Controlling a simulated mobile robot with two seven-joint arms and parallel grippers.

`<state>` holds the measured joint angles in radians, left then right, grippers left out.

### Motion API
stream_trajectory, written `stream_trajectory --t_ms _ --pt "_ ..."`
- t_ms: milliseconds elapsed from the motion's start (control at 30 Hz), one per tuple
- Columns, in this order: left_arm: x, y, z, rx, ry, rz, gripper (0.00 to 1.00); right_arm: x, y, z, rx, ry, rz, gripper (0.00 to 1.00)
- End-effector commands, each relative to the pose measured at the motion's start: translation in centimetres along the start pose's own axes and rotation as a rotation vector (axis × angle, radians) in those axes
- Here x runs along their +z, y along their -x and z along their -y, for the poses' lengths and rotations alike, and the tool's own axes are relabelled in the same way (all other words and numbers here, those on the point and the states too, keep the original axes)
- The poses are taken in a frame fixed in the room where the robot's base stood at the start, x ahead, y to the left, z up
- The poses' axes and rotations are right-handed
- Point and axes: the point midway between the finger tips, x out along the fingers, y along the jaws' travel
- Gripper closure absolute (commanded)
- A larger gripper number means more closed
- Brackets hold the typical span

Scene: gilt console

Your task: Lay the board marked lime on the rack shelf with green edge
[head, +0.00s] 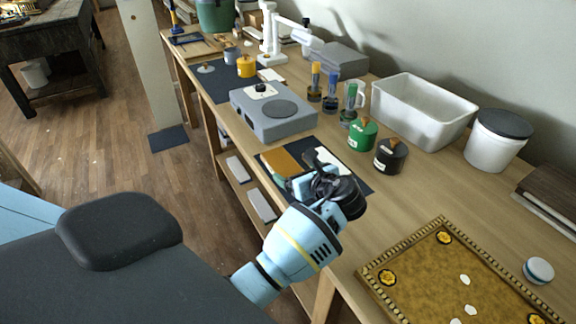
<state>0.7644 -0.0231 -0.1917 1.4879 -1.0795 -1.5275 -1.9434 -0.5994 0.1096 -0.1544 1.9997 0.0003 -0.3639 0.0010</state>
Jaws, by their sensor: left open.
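My left gripper (318,180) is over the near edge of the long wooden bench, above a dark mat (360,184). It is open, and its dark fingers partly cover the mat and a white piece (326,157) lying there. An orange-brown flat piece (280,162) with a teal-green edge lies just left of the gripper, on the same mat. I cannot read a lime mark on any piece. I cannot make out a rack shelf with a green edge. My right gripper is not in view.
A grey hotplate (272,115), green jar (362,134), black jar (390,155), white bin (424,110) and lidded white bucket (496,140) stand behind the gripper. A gilt-framed panel (425,270) lies at right. Pale slabs (262,205) lie on the lower shelf.

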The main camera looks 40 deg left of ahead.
Motion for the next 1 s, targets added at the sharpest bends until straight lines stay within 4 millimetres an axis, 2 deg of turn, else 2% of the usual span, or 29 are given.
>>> stream_trajectory --t_ms 100,300,1000 --pt "0.1 2.1 0.0 -0.002 0.001 0.0 0.1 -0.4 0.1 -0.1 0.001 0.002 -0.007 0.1" --pt "0.1 4.0 0.0 0.0 0.0 0.001 0.1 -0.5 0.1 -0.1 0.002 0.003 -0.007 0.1" --pt "0.0 4.3 0.0 0.001 0.0 0.0 0.1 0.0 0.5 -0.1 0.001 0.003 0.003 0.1"
